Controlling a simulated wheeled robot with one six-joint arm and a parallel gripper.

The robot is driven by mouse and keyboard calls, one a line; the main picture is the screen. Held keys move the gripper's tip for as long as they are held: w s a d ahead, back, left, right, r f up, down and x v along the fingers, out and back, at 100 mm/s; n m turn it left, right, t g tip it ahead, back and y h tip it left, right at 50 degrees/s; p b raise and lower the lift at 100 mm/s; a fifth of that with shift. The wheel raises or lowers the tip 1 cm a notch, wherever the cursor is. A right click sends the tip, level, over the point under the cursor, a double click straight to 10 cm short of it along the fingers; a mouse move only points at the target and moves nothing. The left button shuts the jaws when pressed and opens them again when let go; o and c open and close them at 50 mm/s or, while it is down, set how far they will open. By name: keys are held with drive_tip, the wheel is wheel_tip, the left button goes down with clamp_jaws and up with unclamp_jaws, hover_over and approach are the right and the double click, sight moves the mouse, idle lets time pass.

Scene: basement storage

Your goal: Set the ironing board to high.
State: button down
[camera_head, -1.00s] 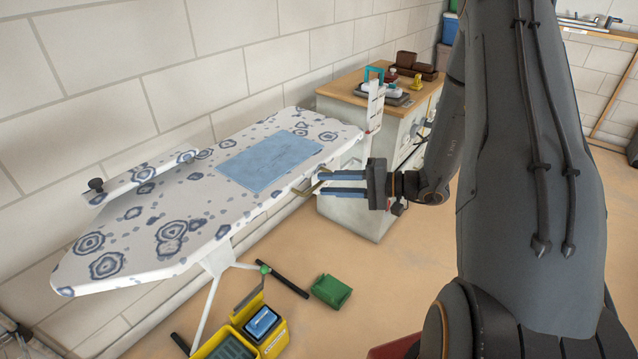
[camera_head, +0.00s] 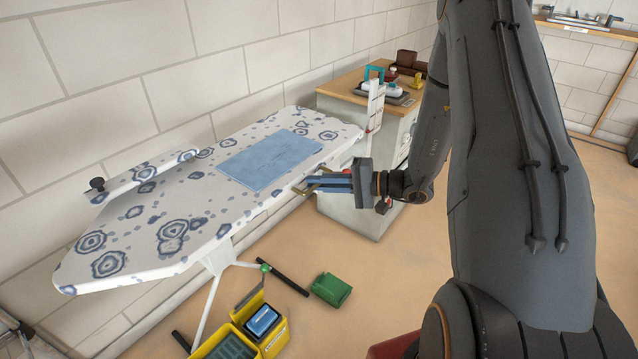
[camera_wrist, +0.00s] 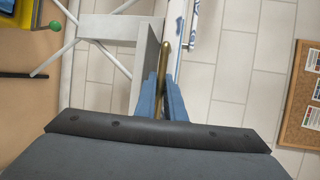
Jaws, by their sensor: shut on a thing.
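The ironing board (camera_head: 120,237) has a white cover with blue-grey ring patterns and stands along the wall on thin white legs. A folded blue cloth (camera_head: 262,160) lies flat on it. A brass-coloured lever (camera_head: 304,190) sticks out at the board's near right edge; in the wrist view the lever (camera_wrist: 162,62) runs between my blue fingers. My gripper (camera_head: 322,183) is shut on this lever, beside the board's edge; it also shows in the wrist view (camera_wrist: 163,98). An upright white plate with marks (camera_head: 375,103) stands at the board's right end.
A cabinet with a wooden top (camera_head: 340,86) holding small items stands behind the board's right end. Yellow bins (camera_head: 272,340) and a green box (camera_head: 331,289) are on the floor below.

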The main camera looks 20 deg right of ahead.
wheel_tip(320, 180, up, 12)
drive_tip(key=p, duration=0.3)
drive_tip(key=shift+f+p, duration=0.2)
drive_tip(key=shift+p, duration=0.1)
drive_tip(key=shift+w, duration=0.1)
drive_tip(key=c, duration=2)
unclamp_jaws()
drive_tip(key=shift+o, duration=0.8)
drive_tip(key=shift+f, duration=0.1)
drive_tip(key=b+v, duration=0.1)
drive_tip(key=v, duration=0.7)
drive_tip(key=shift+a, duration=0.15)
